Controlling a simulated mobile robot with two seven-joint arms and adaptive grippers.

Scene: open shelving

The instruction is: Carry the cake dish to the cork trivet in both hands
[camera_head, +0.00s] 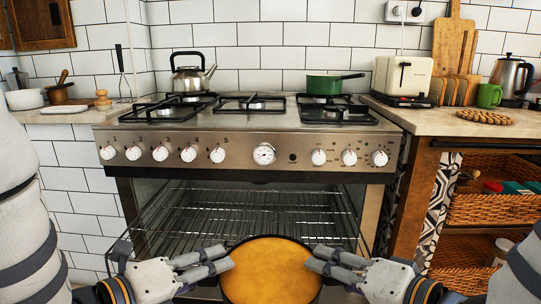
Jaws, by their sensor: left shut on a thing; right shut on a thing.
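The cake dish (270,272), a round dark-rimmed dish filled with golden cake, is at the bottom centre, in front of the oven. My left gripper (222,262) is shut on its left rim. My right gripper (316,262) is shut on its right rim. The dish looks level, and its near edge is cut off by the frame. The cork trivet (485,117) lies on the right wooden counter, near its front edge. Nothing lies on it.
The oven's wire racks (250,215) show behind the dish. A green pan (325,85) and a kettle (190,76) stand on the hob. A toaster (403,78), green mug (489,96) and steel jug (511,78) stand around the trivet. Wicker baskets (490,209) sit below the counter.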

